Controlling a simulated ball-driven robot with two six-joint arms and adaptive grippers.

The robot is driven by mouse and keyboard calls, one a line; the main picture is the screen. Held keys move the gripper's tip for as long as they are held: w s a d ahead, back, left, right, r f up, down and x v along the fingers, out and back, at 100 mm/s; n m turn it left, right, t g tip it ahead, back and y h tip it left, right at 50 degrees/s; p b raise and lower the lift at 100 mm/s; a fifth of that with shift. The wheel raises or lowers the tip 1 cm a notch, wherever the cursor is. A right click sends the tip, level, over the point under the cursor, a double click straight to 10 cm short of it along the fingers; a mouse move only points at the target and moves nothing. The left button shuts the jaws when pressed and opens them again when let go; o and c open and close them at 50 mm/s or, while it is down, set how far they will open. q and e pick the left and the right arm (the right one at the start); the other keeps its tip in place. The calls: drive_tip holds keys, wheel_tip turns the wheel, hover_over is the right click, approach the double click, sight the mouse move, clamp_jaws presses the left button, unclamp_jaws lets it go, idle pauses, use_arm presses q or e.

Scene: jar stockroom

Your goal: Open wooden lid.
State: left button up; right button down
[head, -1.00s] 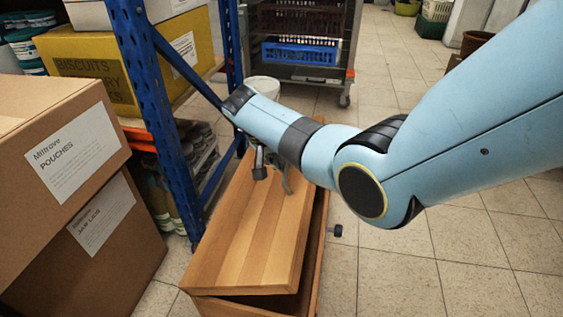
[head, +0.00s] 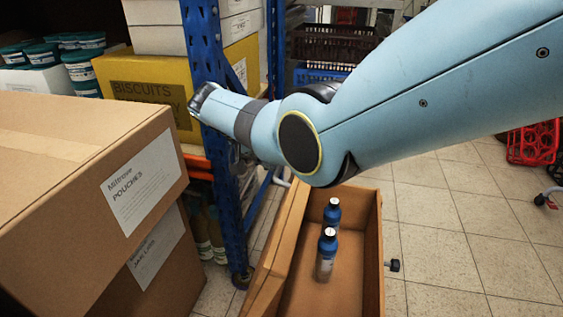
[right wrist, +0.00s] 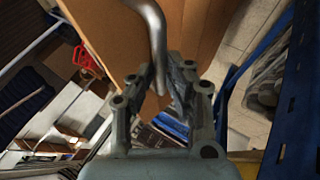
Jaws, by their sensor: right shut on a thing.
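The wooden lid (head: 279,245) is raised steeply on the left side of the wooden box (head: 373,235) in the head view, so the inside of the box shows. In the right wrist view, my right gripper (right wrist: 162,88) is shut on a curved metal handle (right wrist: 155,30) in front of the lid's wood (right wrist: 205,25). In the head view, my right arm and the shelf post mostly hide that gripper. My left gripper is not in view.
A blue shelf post (head: 222,170) stands close to the lid and my right wrist. Stacked cardboard boxes (head: 75,165) fill the left. Dark and blue crates (head: 335,42) are at the back. A red crate (head: 533,142) is at the right. Tiled floor (head: 450,240) right of the box is clear.

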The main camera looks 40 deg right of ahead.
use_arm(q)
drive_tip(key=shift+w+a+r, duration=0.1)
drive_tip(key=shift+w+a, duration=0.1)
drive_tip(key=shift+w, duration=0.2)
use_arm(e)
drive_tip(key=shift+a+f, duration=0.45)
drive_tip(key=shift+f, duration=0.25)
drive_tip(key=c, duration=1.7)
unclamp_jaws()
drive_tip(key=shift+w, duration=0.1)
drive_tip(key=shift+o, duration=1.4)
drive_tip(key=shift+w+d+f, duration=0.15)
drive_tip(key=shift+o, duration=0.4)
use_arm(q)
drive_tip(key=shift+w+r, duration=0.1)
use_arm(e)
drive_tip(key=shift+r, duration=0.35)
drive_tip(key=v, duration=1.2)
drive_tip(key=shift+w+f, duration=0.1)
